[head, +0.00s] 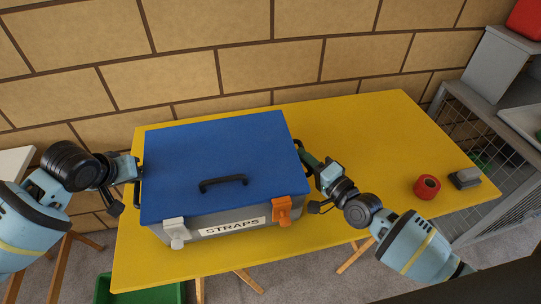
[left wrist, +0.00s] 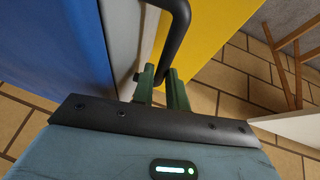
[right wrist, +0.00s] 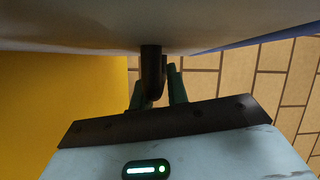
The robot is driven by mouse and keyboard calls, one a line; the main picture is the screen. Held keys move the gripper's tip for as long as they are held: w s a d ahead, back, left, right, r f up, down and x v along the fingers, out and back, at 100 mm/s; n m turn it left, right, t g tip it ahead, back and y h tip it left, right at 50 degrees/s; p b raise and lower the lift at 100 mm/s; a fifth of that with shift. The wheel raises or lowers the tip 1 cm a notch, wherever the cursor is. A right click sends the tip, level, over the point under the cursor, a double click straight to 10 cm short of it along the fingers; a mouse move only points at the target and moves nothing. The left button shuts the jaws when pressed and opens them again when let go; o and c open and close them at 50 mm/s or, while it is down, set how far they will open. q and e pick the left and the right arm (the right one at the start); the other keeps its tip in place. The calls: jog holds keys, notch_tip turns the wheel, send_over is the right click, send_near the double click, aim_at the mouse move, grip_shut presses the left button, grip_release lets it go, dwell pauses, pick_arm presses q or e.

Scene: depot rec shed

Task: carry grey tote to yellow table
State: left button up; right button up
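The grey tote (head: 212,232) has a blue lid (head: 190,160) with a black handle on top, a white "STRAPS" label, and one grey and one orange front latch. It is upright over the left part of the yellow table (head: 370,140); I cannot tell whether its base touches the top. My left gripper (head: 136,170) is at its left side handle, with the black bar between the fingers (left wrist: 162,88). My right gripper (head: 308,165) is at the right side handle, and that bar is between its fingers (right wrist: 157,88). Both look shut on the handles.
A red roll (head: 427,187) and a small dark grey block (head: 464,178) lie at the table's right end. The table's middle right is clear. A brick wall stands behind, a wire cage (head: 490,135) at right. A green crate (head: 140,290) is on the floor below.

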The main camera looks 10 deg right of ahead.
pick_arm(q)
jog(key=o, duration=0.4)
jog(key=shift+c, duration=0.2)
pick_arm(e)
jog(key=o, duration=0.3)
jog(key=shift+r, duration=0.2)
jog(key=shift+o, duration=0.2)
pick_arm(q)
jog(key=o, duration=0.8)
jog(key=shift+r, duration=0.1)
jog(key=shift+d, duration=0.1)
pick_arm(e)
jog(key=shift+a, duration=0.1)
pick_arm(q)
jog(key=shift+d, duration=0.1)
pick_arm(e)
jog(key=shift+a, duration=0.15)
pick_arm(q)
jog(key=shift+r, duration=0.15)
jog(key=v, duration=0.7)
jog(key=shift+s+a+r, duration=0.2)
jog(key=shift+a+r, duration=0.05)
jog(key=shift+a, duration=0.05)
pick_arm(e)
jog(key=shift+d, duration=0.2)
